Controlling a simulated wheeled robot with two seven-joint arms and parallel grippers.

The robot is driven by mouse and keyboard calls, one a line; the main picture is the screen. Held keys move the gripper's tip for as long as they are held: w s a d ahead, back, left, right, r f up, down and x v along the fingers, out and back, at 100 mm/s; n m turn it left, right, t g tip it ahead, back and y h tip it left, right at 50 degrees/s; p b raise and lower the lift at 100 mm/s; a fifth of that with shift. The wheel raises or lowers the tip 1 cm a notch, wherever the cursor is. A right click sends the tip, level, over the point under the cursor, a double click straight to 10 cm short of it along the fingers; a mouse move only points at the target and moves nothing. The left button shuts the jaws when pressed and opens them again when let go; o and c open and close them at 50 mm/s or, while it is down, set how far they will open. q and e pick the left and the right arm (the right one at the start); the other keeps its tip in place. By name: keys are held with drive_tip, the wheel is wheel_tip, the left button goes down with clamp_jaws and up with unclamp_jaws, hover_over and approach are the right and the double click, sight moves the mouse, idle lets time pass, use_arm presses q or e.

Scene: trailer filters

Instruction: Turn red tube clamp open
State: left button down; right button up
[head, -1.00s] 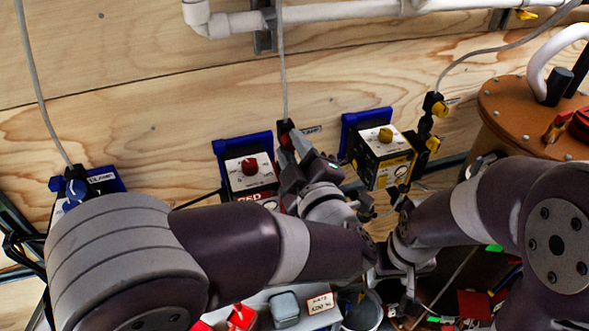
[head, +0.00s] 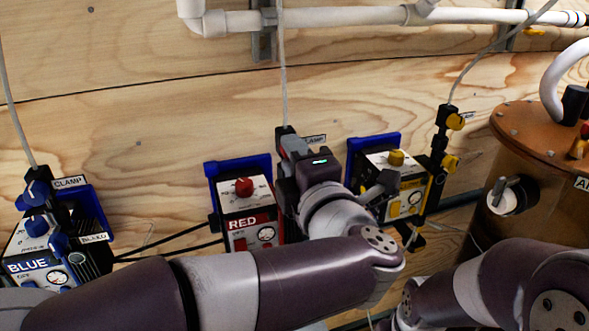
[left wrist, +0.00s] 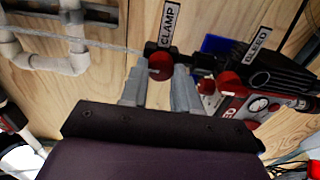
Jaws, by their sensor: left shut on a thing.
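The red tube clamp's red knob (left wrist: 160,66) sits under the CLAMP label, between the fingertips of my left gripper (left wrist: 158,74) in the left wrist view. My left gripper is shut on this knob. In the head view my left gripper (head: 291,148) is at the clamp's black body (head: 285,131), beneath a thin grey tube, and hides the knob. The knob's exact turn angle is hard to tell. The red box (head: 247,208) with a red top knob stands just left of my gripper. My right gripper is out of view.
The BLEED knob (left wrist: 229,82) is close to the clamp. The yellow unit (head: 388,178) stands to the right and the blue unit (head: 38,245) far left. A brown tank (head: 530,150) is at the right. White pipe (head: 340,16) runs along the upper wall.

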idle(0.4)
use_arm(q)
drive_tip(key=c, duration=0.8)
unclamp_jaws()
drive_tip(key=b+v, duration=0.2)
drive_tip(key=v, duration=1)
drive_tip(key=shift+s+d+b, duration=0.1)
drive_tip(key=shift+s+b, duration=0.2)
drive_tip(key=shift+b, duration=0.05)
